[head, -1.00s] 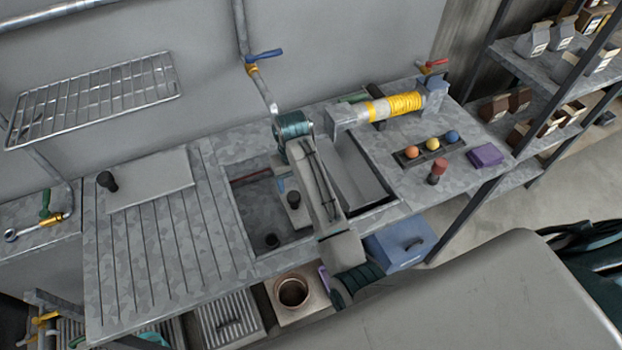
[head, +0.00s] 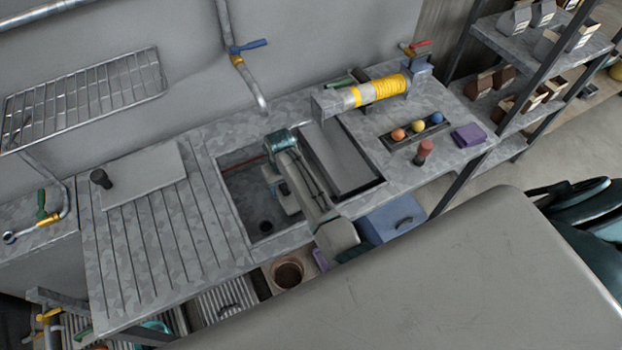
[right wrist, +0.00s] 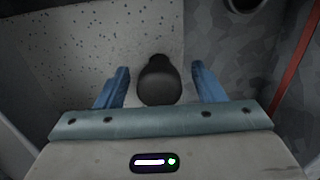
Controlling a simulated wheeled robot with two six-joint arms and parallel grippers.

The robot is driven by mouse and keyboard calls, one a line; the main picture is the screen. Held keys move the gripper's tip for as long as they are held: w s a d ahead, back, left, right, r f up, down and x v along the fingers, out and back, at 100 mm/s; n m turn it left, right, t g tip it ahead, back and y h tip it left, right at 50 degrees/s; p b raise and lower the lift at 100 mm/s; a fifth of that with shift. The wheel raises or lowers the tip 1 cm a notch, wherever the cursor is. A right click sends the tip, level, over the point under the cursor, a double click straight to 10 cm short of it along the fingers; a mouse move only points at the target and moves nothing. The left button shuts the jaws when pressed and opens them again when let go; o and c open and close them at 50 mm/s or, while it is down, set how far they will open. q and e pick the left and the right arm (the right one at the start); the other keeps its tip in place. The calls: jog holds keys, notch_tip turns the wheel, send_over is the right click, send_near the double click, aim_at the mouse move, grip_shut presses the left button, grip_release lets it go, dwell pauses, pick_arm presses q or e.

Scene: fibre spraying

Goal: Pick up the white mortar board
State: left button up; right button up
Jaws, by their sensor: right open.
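A pale speckled board (right wrist: 85,50) with a black knob (right wrist: 158,80) fills much of the right wrist view. In the head view the board (head: 291,204) lies in the sink basin, mostly hidden by my right arm. My right gripper (head: 281,188) is down in the basin over the board. In the right wrist view its blue fingers (right wrist: 161,84) are open, one on each side of the knob, with a gap visible on both sides. My left gripper is not in view.
The basin walls surround the gripper; a red rod (head: 243,164) runs along the basin's back left. A grey board (head: 150,172) with a black knob lies on the ribbed drainer at left. A yellow-wound roller (head: 380,90), coloured balls (head: 418,126) and a purple block (head: 468,135) are at right.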

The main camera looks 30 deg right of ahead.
jog(key=shift+f, duration=0.6)
jog(key=c, duration=1.2)
jog(key=shift+r, duration=0.2)
